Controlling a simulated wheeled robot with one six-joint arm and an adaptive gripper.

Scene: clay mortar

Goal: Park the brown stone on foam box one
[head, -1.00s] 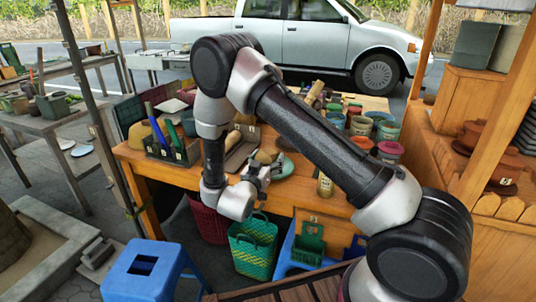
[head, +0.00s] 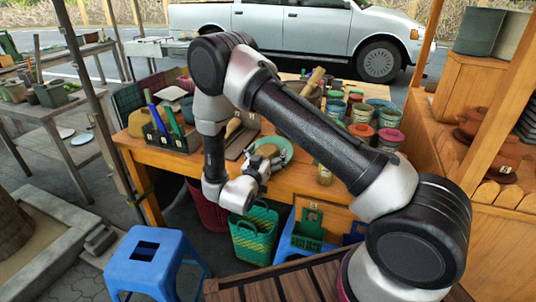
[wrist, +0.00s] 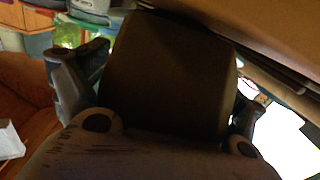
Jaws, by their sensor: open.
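My gripper (head: 266,163) hangs over the front edge of the wooden work table (head: 285,180), close to a pale green disc (head: 274,148). In the wrist view my gripper (wrist: 165,95) has its two fingers wide apart. A large dark brown, smooth shape (wrist: 170,75) fills the space between them, close to the palm. I cannot tell whether it is the brown stone or whether the fingers touch it. I cannot make out the stone for certain in the head view. No box is clearly foam box one; several small labels show but are too small to read surely.
A dark tray with coloured tools (head: 172,138) stands on the table's left. Several paint pots (head: 362,120) crowd its right. A green basket (head: 254,236), a green crate (head: 309,232) and a blue stool (head: 150,262) stand in front. A wooden shelf (head: 490,205) stands at right.

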